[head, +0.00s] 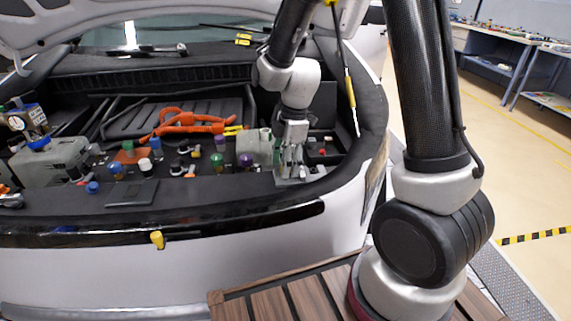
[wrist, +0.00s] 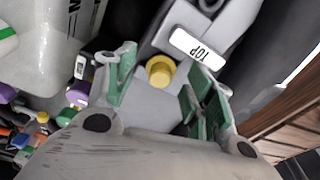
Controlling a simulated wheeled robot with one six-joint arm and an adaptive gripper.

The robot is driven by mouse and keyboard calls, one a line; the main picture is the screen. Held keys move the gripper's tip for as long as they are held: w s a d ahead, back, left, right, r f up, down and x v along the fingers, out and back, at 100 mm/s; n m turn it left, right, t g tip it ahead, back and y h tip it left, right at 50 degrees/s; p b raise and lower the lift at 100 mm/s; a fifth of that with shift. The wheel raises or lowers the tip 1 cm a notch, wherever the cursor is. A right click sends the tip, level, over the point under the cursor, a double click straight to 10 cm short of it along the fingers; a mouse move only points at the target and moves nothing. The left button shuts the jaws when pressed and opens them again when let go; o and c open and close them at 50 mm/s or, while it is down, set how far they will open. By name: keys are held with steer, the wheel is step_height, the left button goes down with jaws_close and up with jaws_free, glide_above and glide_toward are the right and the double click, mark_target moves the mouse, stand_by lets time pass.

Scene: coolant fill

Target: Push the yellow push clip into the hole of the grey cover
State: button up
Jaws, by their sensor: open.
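The yellow push clip (wrist: 160,71) shows in the wrist view as a round yellow head on the grey cover (wrist: 150,102). It lies between the two green-padded fingertips of my gripper (wrist: 158,88), which are apart. I see no finger closed on it. The clip's shaft and the hole are hidden, so I cannot tell how deep it sits. In the head view my gripper (head: 290,160) points down over the grey cover (head: 312,173) at the right of the engine bay. The clip is hidden there.
A white TOP label (wrist: 197,48) lies beside the clip. A grey-white tank (head: 255,148) with dark and purple caps stands to the left. Orange cables (head: 185,122) lie further left. The black bay rim (head: 365,130) is close on the right. A yellow piece (head: 157,239) sits on the front bumper.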

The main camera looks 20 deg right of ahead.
step_height(320, 180, up, 11)
steer(key=d, duration=0.1)
steer(key=shift+d+r, duration=0.2)
steer(key=shift+d, duration=0.2)
steer(key=shift+w, duration=0.1)
steer(key=shift+a+f, duration=0.1)
steer(key=shift+f, duration=0.1)
steer(key=c, duration=0.5)
steer(key=shift+a+f+m+h, duration=0.5)
steer(key=shift+a+f+h, duration=0.1)
steer(key=shift+f, duration=0.25)
jaws_close()
steer(key=shift+a+f, duration=0.1)
steer(key=shift+f, duration=0.2)
steer(key=shift+a+f+h, duration=0.1)
steer(key=shift+f+h, duration=0.2)
steer(key=shift+f, duration=2.8)
